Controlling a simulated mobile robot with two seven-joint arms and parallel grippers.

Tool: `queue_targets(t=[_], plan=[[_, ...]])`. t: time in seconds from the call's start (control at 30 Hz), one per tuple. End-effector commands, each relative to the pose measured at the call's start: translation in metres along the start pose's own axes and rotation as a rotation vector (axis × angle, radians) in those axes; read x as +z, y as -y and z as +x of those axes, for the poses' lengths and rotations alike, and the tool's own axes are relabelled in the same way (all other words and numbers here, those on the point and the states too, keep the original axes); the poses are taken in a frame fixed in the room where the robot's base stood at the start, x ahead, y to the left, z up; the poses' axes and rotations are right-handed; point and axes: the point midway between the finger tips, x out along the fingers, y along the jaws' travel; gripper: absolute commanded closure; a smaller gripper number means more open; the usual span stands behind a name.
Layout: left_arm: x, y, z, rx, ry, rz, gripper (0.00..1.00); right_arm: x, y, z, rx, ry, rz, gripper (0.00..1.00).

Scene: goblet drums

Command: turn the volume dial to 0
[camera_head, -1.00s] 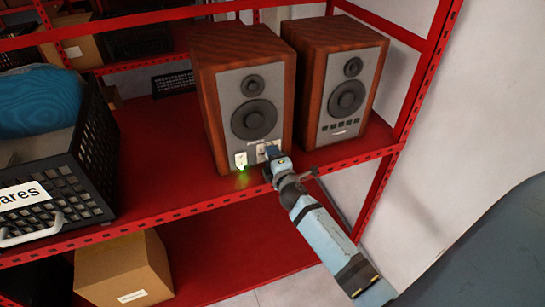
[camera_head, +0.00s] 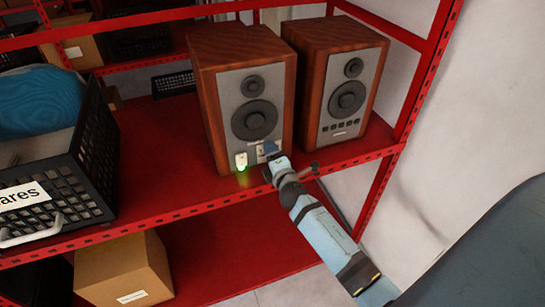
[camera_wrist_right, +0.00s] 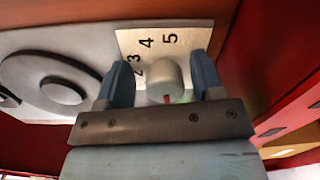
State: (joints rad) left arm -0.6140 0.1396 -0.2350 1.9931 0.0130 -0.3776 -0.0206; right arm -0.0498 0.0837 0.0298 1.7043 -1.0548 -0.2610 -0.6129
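The left wooden speaker (camera_head: 205,65) stands on the red shelf with a pale control plate (camera_head: 261,148) low on its grey front. In the right wrist view the plate (camera_wrist_right: 140,45) carries the printed numbers 2, 3, 4 and 5. The volume dial (camera_wrist_right: 162,76) is a round light-grey knob with a red mark at its lower edge. My right gripper (camera_wrist_right: 163,78) has its blue fingers on either side of the dial, open, with small gaps visible. In the head view my right gripper (camera_head: 270,150) hides the dial. My left gripper is not in view.
A second wooden speaker (camera_head: 310,70) stands close on the right. A white fitting (camera_head: 241,160) with a green glow is left of the plate. A black crate (camera_head: 95,155) fills the shelf's left. The red shelf (camera_head: 160,150) is bare between crate and speaker.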

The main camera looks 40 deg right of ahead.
Motion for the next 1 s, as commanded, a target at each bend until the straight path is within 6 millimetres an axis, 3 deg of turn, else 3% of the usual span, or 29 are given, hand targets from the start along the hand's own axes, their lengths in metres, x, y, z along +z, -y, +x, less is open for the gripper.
queue_targets(t=[0.37, 0.8, 1.0], plan=[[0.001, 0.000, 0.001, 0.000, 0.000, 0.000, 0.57, -0.001, 0.004, -0.009, -0.005, -0.002, 0.002, 0.39], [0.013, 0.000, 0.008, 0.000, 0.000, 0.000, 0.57, -0.001, 0.005, -0.101, -0.006, -0.002, 0.001, 0.39], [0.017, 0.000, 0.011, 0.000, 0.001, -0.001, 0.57, -0.001, 0.003, -0.130, -0.005, -0.001, 0.002, 0.39]])
